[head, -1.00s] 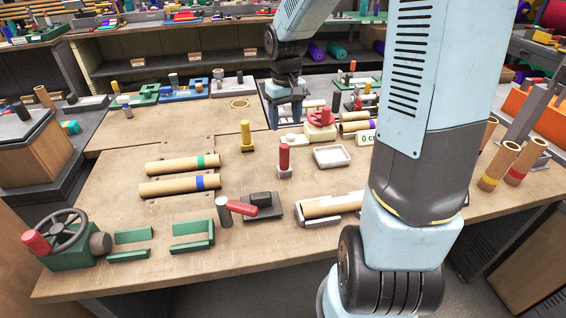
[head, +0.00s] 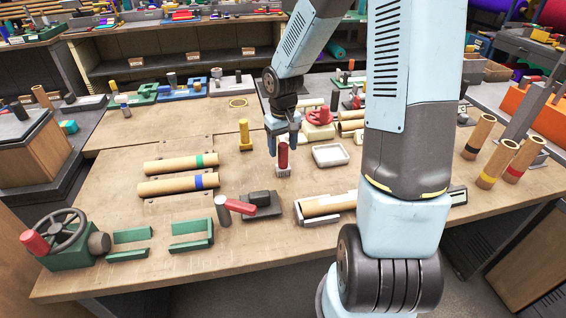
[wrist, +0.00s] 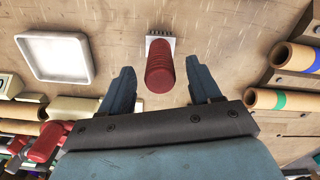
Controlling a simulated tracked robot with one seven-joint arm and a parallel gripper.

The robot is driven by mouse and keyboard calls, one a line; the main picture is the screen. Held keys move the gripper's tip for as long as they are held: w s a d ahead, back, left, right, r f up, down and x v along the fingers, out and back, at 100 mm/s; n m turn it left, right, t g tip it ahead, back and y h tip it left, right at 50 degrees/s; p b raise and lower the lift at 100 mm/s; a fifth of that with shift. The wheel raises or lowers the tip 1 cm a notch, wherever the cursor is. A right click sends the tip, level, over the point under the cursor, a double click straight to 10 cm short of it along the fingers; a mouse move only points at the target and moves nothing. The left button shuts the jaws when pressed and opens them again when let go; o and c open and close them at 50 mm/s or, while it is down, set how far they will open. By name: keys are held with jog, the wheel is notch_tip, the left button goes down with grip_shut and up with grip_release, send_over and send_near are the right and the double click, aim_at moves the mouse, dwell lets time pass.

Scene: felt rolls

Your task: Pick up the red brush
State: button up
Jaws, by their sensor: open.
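The red brush (head: 283,160) stands upright on the table, with a red ribbed handle and a pale bristle base. In the wrist view the brush (wrist: 159,68) lies just beyond and between my two fingers, handle toward me. My gripper (head: 283,150) is open and empty, close to the upper part of the brush in the head view. Its fingers also show in the wrist view (wrist: 163,85), spread apart on either side of the handle's line. I cannot tell whether a finger touches the brush.
A white tray (head: 330,155) lies right of the brush. A yellow-handled tool (head: 244,136) stands to its left.

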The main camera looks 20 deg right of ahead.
aim_at(283, 154)
jog(key=shift+f, duration=2.4)
grip_shut()
jog(key=shift+r, duration=0.1)
jog(key=shift+r, duration=0.5)
notch_tip(283, 154, up, 2)
jog(key=shift+s+r, duration=0.1)
jog(key=shift+r, duration=0.1)
jog(key=s+r, duration=0.9)
jog(key=s, duration=0.5)
jog(key=shift+d+r, duration=0.2)
jog(key=shift+r, duration=0.05)
